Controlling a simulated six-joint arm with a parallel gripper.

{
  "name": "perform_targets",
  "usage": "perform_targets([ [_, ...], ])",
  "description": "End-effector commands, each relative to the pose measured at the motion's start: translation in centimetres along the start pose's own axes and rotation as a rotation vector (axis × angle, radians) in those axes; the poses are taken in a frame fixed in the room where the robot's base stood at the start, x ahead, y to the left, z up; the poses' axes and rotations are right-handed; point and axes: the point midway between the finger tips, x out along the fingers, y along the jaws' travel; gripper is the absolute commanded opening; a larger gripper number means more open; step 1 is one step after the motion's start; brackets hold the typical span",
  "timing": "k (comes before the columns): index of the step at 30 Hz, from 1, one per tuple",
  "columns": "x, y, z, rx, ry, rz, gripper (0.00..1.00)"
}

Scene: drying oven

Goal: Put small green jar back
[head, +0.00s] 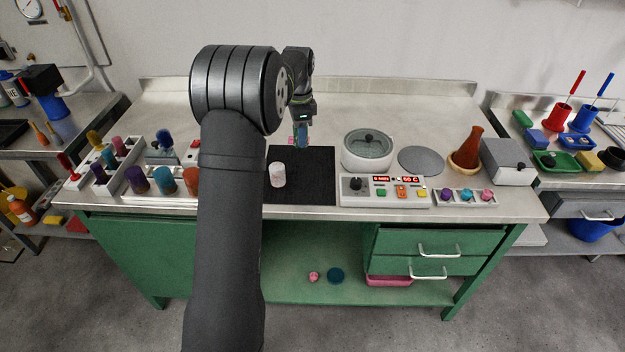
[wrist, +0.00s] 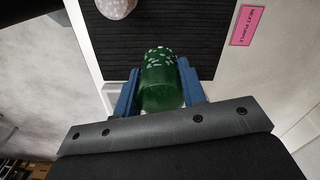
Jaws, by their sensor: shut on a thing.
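The small green jar (wrist: 162,85), with pale flecks at its far end, is between the two blue fingers of my gripper (wrist: 160,88) in the wrist view. The fingers are shut on its sides. In the head view my gripper (head: 301,142) hangs above the back edge of the black mat (head: 312,180). The jar cannot be made out clearly there. In the wrist view the ribbed mat (wrist: 150,40) lies beyond the jar.
A pale pinkish jar (head: 277,175) stands on the mat's left part. Several coloured jars and white racks (head: 110,165) stand left. A control panel (head: 385,191), a round white vessel (head: 368,150) and a small rack of jars (head: 463,198) stand right. A pink label (wrist: 248,25) lies beside the mat.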

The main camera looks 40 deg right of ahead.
Motion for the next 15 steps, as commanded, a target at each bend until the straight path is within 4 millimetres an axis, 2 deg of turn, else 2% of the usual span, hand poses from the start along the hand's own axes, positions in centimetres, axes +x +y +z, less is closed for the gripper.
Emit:
perform_targets([
  [1, -0.4, 2.4, -2.1, 0.043, 0.000, -0.001, 0.16],
  [3, -0.6, 5.2, -4.4, 0.092, 0.000, 0.000, 0.16],
  [9, -0.9, 12.3, -8.4, 0.204, 0.000, 0.000, 0.16],
  [12, -0.9, 14.4, -9.3, 0.237, 0.000, 0.000, 0.16],
  [15, -0.8, 15.6, -9.7, 0.255, -0.001, 0.001, 0.16],
])
